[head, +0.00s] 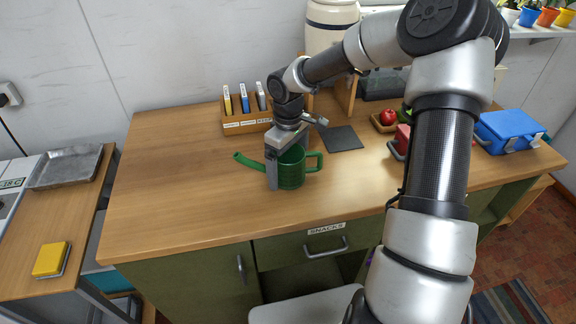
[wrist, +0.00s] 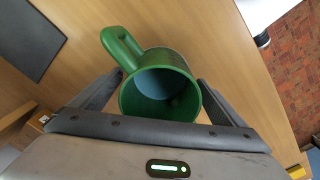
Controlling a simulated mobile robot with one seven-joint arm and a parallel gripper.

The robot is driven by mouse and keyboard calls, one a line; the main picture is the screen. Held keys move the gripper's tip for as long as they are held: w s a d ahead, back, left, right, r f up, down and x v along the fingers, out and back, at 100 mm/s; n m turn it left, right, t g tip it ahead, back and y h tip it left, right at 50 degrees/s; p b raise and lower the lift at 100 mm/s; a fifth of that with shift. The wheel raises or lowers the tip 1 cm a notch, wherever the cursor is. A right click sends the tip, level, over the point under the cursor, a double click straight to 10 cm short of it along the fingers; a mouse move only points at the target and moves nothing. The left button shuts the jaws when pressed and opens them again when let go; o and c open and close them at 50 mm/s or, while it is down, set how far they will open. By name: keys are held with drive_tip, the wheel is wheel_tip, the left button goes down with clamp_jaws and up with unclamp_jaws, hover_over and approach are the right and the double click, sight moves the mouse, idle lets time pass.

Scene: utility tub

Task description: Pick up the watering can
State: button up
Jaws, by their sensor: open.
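The green watering can (head: 292,172) stands upright on the wooden counter (head: 180,185), with its spout to the left and its loop handle to the right. My gripper (head: 284,165) is open and reaches down over it from above; one finger shows in front of the can's body. In the wrist view, the can's round open top (wrist: 160,92) lies between the two spread fingers of my gripper (wrist: 160,84), with its handle toward the upper left. Whether either finger touches the can I cannot tell. The spout is hidden in the wrist view.
A wooden file holder (head: 240,127) stands behind the can. A dark mat (head: 341,138) lies behind and to the right. A blue case (head: 510,130) and a small tray with a red fruit (head: 388,118) are farther right. The counter's left part is clear.

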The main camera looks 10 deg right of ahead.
drive_tip(key=c, duration=1.3)
drive_tip(key=shift+r, duration=0.1)
drive_tip(key=shift+o, duration=0.3)
wheel_tip(320, 180, up, 10)
drive_tip(key=shift+f+p, duration=0.1)
drive_tip(key=shift+p, duration=0.35)
drive_tip(key=shift+s+a+p, duration=0.1)
drive_tip(key=shift+s+p, duration=0.2)
drive_tip(key=shift+p, duration=0.05)
drive_tip(key=s+f+m+p, duration=0.2)
drive_tip(key=s+m+p, duration=0.2)
drive_tip(key=s+m, duration=0.3)
drive_tip(key=shift+s+m, duration=0.15)
drive_tip(key=shift+m, duration=0.35)
